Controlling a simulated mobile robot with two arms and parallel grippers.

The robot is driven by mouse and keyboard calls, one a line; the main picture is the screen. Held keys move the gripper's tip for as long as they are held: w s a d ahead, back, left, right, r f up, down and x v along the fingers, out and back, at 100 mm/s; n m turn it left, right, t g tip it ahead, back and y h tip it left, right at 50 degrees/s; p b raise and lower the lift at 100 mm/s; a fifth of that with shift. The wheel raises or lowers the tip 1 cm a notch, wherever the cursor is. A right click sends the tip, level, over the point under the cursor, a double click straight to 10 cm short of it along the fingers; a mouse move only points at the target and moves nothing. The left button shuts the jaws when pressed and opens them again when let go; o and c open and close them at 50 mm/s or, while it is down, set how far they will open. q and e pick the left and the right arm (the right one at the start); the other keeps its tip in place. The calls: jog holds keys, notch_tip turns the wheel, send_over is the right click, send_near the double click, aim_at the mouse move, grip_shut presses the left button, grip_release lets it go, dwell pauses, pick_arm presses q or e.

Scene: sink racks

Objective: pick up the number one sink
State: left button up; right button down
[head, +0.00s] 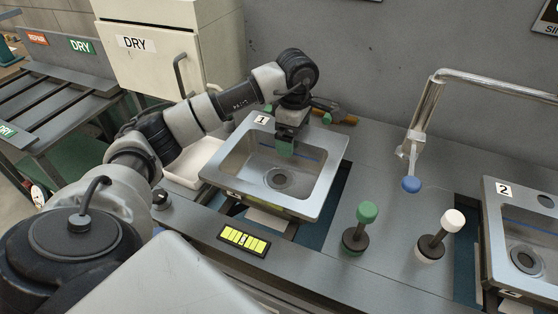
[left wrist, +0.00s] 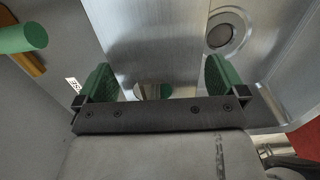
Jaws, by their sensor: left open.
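The number one sink (head: 245,168) is a square grey metal basin with a round drain. It sits in the counter in the middle of the head view, with a white "1" label (head: 262,119) at its back left corner. My left gripper (head: 287,146) points down at the sink's back side, with green fingertips. In the left wrist view the two green fingers (left wrist: 157,82) are apart, with shiny metal between and beyond them; the sink's drain (left wrist: 224,32) shows at upper right. I cannot tell whether the fingers touch the rim. My right gripper is not in view.
A second sink (head: 527,225) labelled "2" is at the right edge. A faucet with a blue tip (head: 411,184) stands between the sinks. A green-topped knob (head: 366,212) and a white-topped knob (head: 453,221) stand in front. A white tray (head: 190,172) lies left of the sink.

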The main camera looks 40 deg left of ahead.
pick_arm(q)
jog(key=shift+f, duration=0.9)
jog(key=shift+f, duration=0.2)
jog(key=shift+w, duration=0.1)
jog(key=c, duration=1.7)
